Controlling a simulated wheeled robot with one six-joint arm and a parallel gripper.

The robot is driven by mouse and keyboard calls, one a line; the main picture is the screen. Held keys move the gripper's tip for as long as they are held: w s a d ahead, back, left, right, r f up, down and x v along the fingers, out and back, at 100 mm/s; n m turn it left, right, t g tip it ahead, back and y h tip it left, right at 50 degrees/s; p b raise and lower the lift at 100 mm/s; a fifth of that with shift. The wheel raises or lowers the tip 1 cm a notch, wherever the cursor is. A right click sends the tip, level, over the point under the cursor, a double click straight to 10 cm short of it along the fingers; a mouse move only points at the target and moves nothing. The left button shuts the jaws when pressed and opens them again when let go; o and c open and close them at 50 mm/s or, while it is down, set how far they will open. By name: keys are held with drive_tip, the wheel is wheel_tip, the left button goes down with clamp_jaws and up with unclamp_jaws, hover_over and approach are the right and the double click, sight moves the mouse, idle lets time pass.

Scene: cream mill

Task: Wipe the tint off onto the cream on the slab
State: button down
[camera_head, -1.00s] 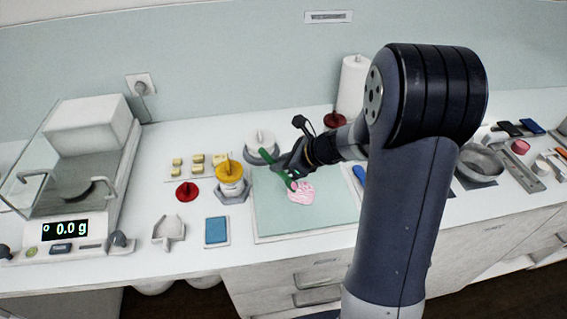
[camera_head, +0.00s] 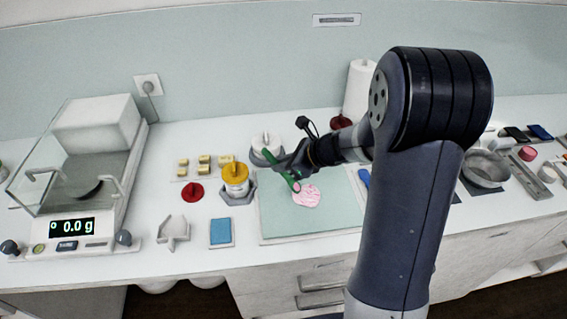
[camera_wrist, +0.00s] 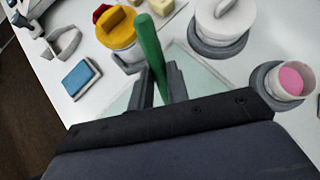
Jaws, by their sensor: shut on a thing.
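My gripper (camera_head: 291,165) is shut on a green tool (camera_head: 279,168), whose handle leans up to the left. The green tool also shows between the fingers in the wrist view (camera_wrist: 152,55). Its lower end is at the left edge of the cream (camera_head: 307,196), a pink patch streaked with white. I cannot tell whether the tip touches it. The cream lies on the pale green slab (camera_head: 280,226). In the wrist view the cream and the tool's tip are hidden behind my gripper.
A jar with a yellow lid (camera_head: 235,172) and a white-lidded jar (camera_head: 266,142) stand close behind and left of the slab. A cup with pink content (camera_wrist: 290,80) shows at right in the wrist view. A blue pad (camera_head: 221,232) lies left of the slab; a scale (camera_head: 75,227) stands far left.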

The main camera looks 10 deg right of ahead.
drive_tip(key=shift+r+p, duration=2.25)
drive_tip(key=shift+r, duration=0.6)
